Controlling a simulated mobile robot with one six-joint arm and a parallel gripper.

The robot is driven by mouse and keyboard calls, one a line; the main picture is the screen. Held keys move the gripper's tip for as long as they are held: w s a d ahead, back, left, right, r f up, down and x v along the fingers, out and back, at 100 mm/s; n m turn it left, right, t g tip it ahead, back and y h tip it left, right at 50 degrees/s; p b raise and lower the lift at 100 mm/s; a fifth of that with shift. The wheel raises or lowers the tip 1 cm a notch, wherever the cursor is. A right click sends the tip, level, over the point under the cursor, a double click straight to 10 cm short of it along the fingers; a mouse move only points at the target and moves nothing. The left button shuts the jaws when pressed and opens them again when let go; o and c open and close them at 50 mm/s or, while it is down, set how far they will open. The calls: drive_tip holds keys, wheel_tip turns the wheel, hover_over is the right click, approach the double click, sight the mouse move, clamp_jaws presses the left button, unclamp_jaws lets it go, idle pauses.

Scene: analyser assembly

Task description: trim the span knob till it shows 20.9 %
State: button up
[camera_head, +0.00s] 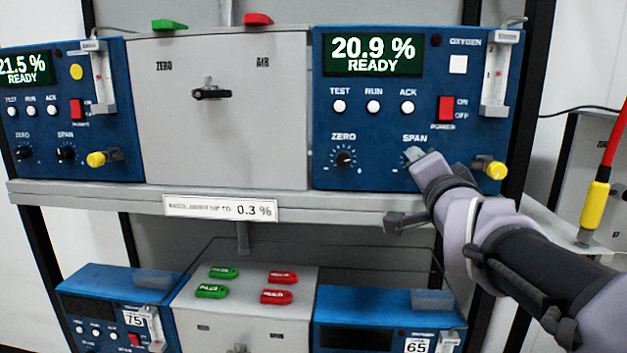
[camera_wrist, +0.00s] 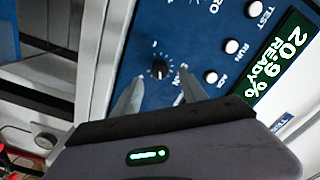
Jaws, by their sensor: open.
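The right-hand blue analyser (camera_head: 330,115) has a lit display (camera_head: 373,54) that reads 20.9 % READY. My gripper (camera_head: 415,155) is at its panel under the SPAN label and hides most of the span knob in the head view. In the wrist view the black span knob (camera_wrist: 160,69) shows between and just beyond the tips of my open gripper (camera_wrist: 161,77). The fingers stand apart on either side, with blue panel visible between them and the knob. The display also shows in the wrist view (camera_wrist: 283,55), turned on its side.
A yellow-capped fitting (camera_head: 492,169) sticks out right of my gripper. The ZERO knob (camera_head: 343,157) is to the left, below the TEST, RUN and ACK buttons. A grey valve panel (camera_head: 230,130) stands between this analyser and the left one (camera_head: 115,135), which reads 21.5 %.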

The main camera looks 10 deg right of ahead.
drive_tip(key=p+v, duration=0.2)
drive_tip(key=v, duration=1)
drive_tip(key=s+a+f+n+g+y+b, duration=0.1)
drive_tip(key=a+f+g+b, duration=0.1)
drive_tip(key=f, duration=0.4)
drive_tip(key=s+a+f+n+g+b, duration=0.1)
drive_tip(key=s+f+b, duration=0.1)
drive_tip(key=f, duration=0.5)
drive_tip(key=s+a+f+n+g+y+b, duration=0.1)
drive_tip(key=a+f+g+b, duration=0.15)
drive_tip(key=f, duration=0.35)
drive_tip(key=s+a+f+n+g+y+b, duration=0.2)
drive_tip(key=s+a+f, duration=0.3)
drive_tip(key=f, duration=0.3)
drive_tip(key=s+a+f+n+g+y+b, duration=0.3)
drive_tip(key=s+a+f+n+g, duration=0.1)
drive_tip(key=f, duration=0.5)
drive_tip(key=s+a, duration=0.1)
drive_tip(key=s, duration=0.1)
drive_tip(key=shift+s+a+f+n, duration=0.25)
drive_tip(key=shift+s+a+n, duration=0.05)
drive_tip(key=shift+s, duration=0.05)
idle(1.7)
